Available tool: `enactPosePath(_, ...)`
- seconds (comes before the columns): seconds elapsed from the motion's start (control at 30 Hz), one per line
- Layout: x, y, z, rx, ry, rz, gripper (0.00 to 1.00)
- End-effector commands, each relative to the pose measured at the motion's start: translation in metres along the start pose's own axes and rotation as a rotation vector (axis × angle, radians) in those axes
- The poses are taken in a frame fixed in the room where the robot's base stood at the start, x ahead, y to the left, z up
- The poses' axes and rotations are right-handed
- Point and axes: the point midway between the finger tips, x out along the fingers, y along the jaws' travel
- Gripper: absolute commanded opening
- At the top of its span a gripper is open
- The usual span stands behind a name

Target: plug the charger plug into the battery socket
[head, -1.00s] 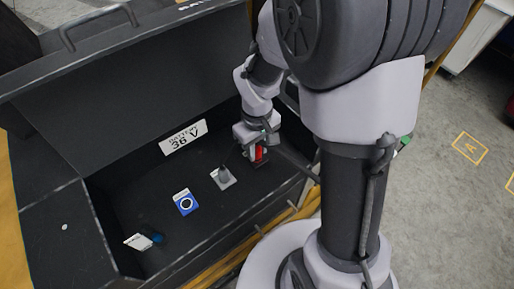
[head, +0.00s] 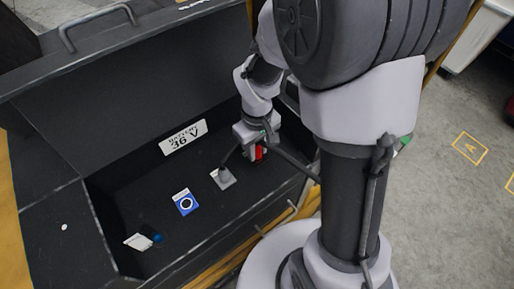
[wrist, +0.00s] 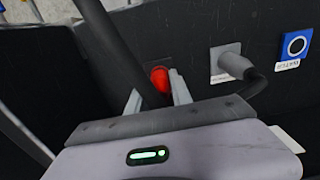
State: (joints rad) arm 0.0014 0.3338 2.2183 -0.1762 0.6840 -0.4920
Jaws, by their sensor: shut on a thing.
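My gripper (wrist: 156,95) is shut on a red plug (wrist: 160,79), with a light grey finger on each side of it. In the head view my gripper (head: 257,148) is low inside the dark box, with a bit of red (head: 259,153) showing. The red plug is close to a dark patch on the box surface, which may be the battery socket. Its front is hidden, so I cannot tell whether it touches or is seated. A thick dark cable (wrist: 112,45) crosses the wrist view beside the fingers.
A grey plug (wrist: 236,65) with a bent cable sits on a pale plate beside my gripper. The box's front edge (head: 190,262) and back wall with a 36 V sign (head: 183,137) bound the space.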

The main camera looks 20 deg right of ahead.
Motion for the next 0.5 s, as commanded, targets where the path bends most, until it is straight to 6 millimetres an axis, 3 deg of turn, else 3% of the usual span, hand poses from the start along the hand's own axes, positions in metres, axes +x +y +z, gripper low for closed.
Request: enactPosePath(0.5, 0.0107, -0.0001, 0.0001, 0.0, 0.0, 0.0, 0.0)
